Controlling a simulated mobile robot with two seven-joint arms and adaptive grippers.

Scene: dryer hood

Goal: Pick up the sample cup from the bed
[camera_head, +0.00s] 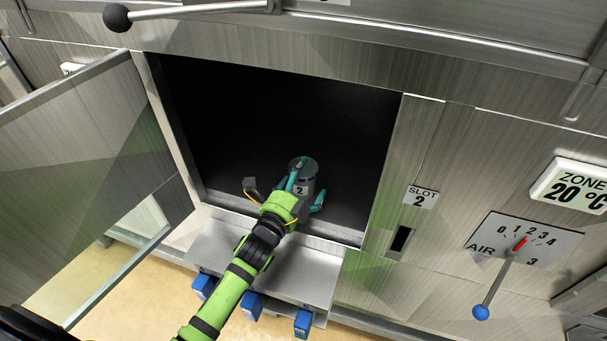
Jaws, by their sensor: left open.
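The sample cup (304,172) is a grey, dark-topped cylinder with a "2" label. It stands inside the dark open compartment, near its front edge, on the bed (340,215). My left gripper (302,190) reaches in from below on the green arm. It is open, with teal-tipped fingers around the near side of the cup. One finger overlaps the cup in the picture and another is at its right. I cannot tell whether they touch the cup. The cup's lower part is partly hidden by the gripper. My right gripper is not in view.
An open door (85,145) stands at the left of the opening. A metal shelf (275,265) with blue-ended parts juts out below it. At right are a "SLOT 2" label (420,197), a dark slot (401,239) and an AIR lever (494,287). A ball-ended handle (117,17) crosses above.

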